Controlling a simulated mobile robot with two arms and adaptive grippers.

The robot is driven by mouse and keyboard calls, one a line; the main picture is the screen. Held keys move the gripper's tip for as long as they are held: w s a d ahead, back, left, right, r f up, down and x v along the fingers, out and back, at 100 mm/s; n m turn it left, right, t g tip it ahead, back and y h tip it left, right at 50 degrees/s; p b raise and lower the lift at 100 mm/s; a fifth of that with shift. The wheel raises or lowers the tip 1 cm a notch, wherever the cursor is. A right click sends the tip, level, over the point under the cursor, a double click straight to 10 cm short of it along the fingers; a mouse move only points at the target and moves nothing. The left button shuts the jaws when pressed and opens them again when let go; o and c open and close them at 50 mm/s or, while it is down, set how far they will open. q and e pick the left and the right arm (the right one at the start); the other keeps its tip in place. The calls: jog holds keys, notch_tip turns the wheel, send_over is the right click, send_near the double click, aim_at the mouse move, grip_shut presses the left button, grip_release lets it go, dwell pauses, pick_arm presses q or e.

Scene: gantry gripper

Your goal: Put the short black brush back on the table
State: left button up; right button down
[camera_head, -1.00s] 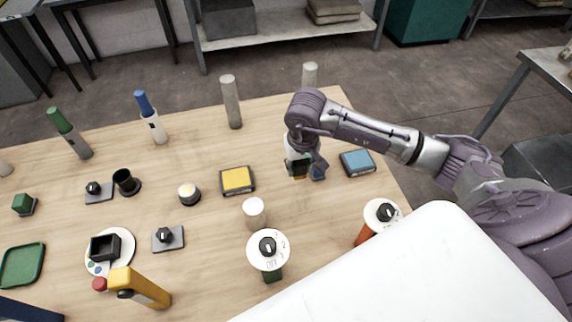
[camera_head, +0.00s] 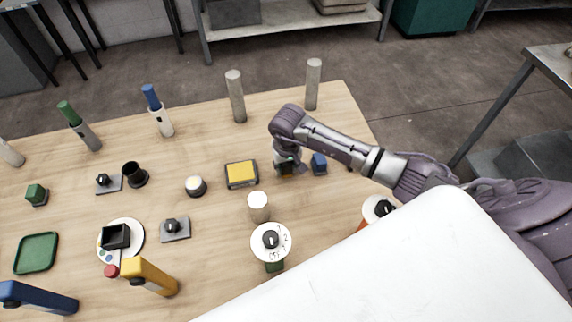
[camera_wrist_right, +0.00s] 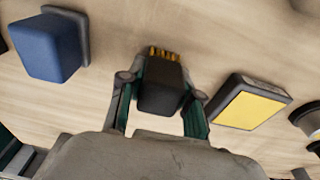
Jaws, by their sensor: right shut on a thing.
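My right gripper (camera_head: 288,163) is shut on the short black brush, low over the table right of the yellow pad. In the right wrist view my right gripper (camera_wrist_right: 162,88) has its green-lined fingers on both sides of the black brush (camera_wrist_right: 161,98). The brush's yellow bristles show at its far end. In the head view the brush is small and mostly hidden by the gripper. I cannot tell whether it touches the wooden table (camera_head: 210,235). My left gripper is not in view.
A blue block (camera_head: 319,163) on a grey base stands just right of the gripper. The yellow pad (camera_head: 241,174) lies to the left, a white-topped cylinder (camera_head: 258,206) nearer. Two grey cylinders (camera_head: 236,97) stand at the back. A strip of bare table lies behind the gripper.

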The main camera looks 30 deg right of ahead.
aim_at(287, 164)
jog(key=shift+f, duration=0.15)
jog(key=c, duration=0.8)
grip_release()
jog(key=shift+r, duration=0.35)
jog(key=r, duration=0.3)
jog(key=r+b, duration=0.1)
jog(key=r, duration=0.3)
jog(key=s+r+b, duration=0.1)
jog(key=r, duration=0.2)
jog(key=shift+a+r, duration=0.15)
jog(key=shift+r, duration=0.05)
jog(key=shift+s+r, duration=0.2)
jog(key=shift+r, duration=0.45)
